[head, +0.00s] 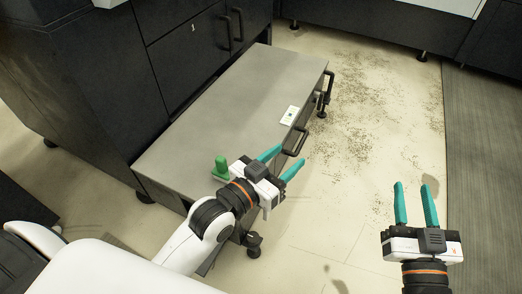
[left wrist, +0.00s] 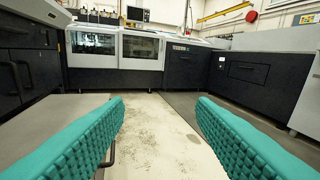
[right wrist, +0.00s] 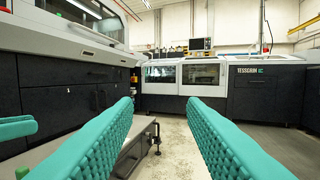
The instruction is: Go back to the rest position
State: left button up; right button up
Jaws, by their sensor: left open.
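My left gripper (head: 280,162) is open with nothing between its teal fingers. In the head view it is over the near right edge of a low grey bench. My right gripper (head: 415,205) is open and empty, over the floor to the right of the bench. Its teal fingers stand apart and point away from me. Both wrist views show open teal fingers with only the room between them.
The low grey bench (head: 225,90) carries a green knob (head: 221,168) and a small white card (head: 290,115). Black handles stick out of its right side. Dark cabinets (head: 110,80) stand behind it. The speckled floor (head: 370,120) on the right is open.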

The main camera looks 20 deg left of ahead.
pick_arm(q)
jog(key=s+a+r+t+y, duration=0.2)
jog(key=s+a+r+t, duration=0.1)
jog(key=r, duration=0.1)
jog(key=shift+s+a+r+n, duration=0.15)
jog(key=shift+a+r+n, duration=0.15)
jog(key=shift+n, duration=0.1)
